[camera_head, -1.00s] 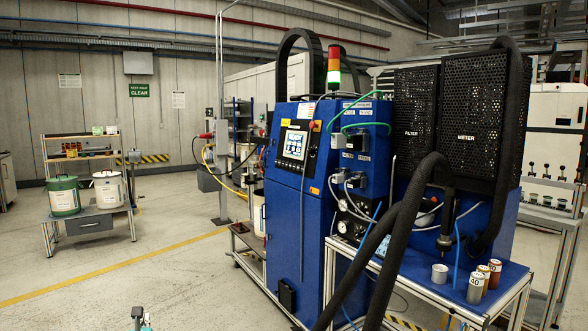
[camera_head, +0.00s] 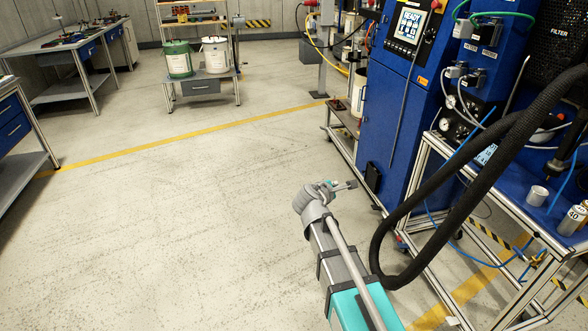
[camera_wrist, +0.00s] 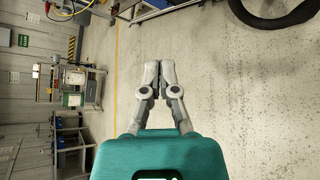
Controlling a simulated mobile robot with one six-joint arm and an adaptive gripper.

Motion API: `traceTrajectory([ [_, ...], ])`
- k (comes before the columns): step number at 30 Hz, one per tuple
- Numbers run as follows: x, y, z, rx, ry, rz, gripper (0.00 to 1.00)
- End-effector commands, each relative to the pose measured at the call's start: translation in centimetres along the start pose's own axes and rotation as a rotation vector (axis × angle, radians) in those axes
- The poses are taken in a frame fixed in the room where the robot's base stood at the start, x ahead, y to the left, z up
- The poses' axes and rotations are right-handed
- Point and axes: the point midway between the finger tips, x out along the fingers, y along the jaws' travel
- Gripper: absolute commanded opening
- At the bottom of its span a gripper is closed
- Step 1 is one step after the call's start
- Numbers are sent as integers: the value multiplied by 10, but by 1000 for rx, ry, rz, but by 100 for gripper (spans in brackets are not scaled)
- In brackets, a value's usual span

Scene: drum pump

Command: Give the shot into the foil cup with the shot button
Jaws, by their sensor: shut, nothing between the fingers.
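A small pale cup (camera_head: 538,195), which looks like the foil cup, stands upright on the blue bench top (camera_head: 500,165) at the right of the head view. The blue machine (camera_head: 395,115) has a lit touch screen (camera_head: 410,25) reading READY. I cannot pick out the shot button for certain. My gripper (camera_head: 346,185) is out over the floor, left of the machine and apart from cup and panel. The wrist view shows its fingers (camera_wrist: 153,70) shut together with nothing between them. The dispensing nozzle (camera_head: 560,160) hangs right of the cup, partly hidden by a hose.
A thick black hose (camera_head: 455,185) loops down between my arm and the bench. A labelled canister (camera_head: 574,218) stands at the bench's right end. Green (camera_head: 178,60) and white (camera_head: 215,54) buckets stand on a far bench. The floor at left and centre is clear.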

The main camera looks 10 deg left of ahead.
Motion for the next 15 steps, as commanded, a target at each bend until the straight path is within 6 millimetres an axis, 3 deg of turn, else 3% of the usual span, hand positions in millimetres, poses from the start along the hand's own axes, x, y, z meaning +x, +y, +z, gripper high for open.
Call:
traceTrajectory([
  [1, -3, -9, 30, 96, -9, -69, 0],
  [6, -7, -57, 89, 440, -43, -305, 0],
  [15, -49, -129, 167, 1018, -166, -720, 0],
])
